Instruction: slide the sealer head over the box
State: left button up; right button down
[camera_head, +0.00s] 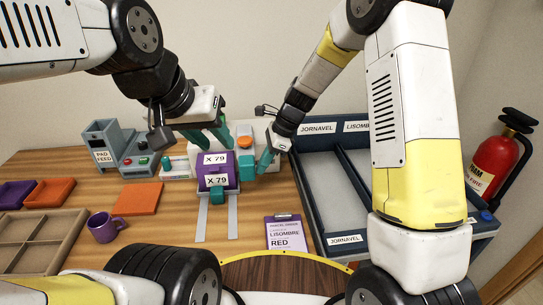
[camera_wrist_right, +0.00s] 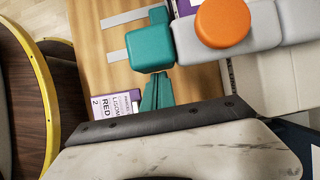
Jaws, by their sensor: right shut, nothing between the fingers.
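Two grey rails (camera_head: 217,222) run forward from the station. A clipboard reading LISOMBRE RED (camera_head: 287,233) lies at front right. A dark blue bin rack (camera_head: 330,180) stands at right. A purple mug (camera_head: 103,227), orange mat (camera_head: 137,198) and pad feeder (camera_head: 108,146) are at left.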

aim_at(244, 160)
jog(key=shift+s+a, duration=0.2)
jog(key=shift+a, duration=0.9)
jog(key=shift+s+a, duration=0.2)
jog(key=shift+a, duration=0.85)
jog(key=shift+s+a, duration=0.2)
jog(key=shift+a, duration=0.9)
jog(key=shift+w+d, duration=0.15)
jog(key=shift+d, duration=0.6)
jog(key=shift+w+d, duration=0.1)
jog(key=shift+d, duration=0.65)
jog(key=shift+r, duration=4.5)
jog(key=s+d+r+n+t, duration=0.2)
jog(key=s+d+r+n, duration=0.15)
jog(key=d+r, duration=0.45)
jog(key=s+d+r+n+t+h, duration=0.1)
jog(key=s+d+r+n+t, duration=0.1)
jog(key=s+d+n, duration=0.4)
jog(key=s+d+r+n+t+h, duration=0.2)
jog(key=s+d+r+n+t, duration=0.1)
jog(key=s+d+n, duration=0.4)
jog(key=s+d, duration=0.3)
jog(key=d, duration=0.1)
jog(key=shift+s+d, duration=0.15)
jog(key=shift+s, duration=0.1)
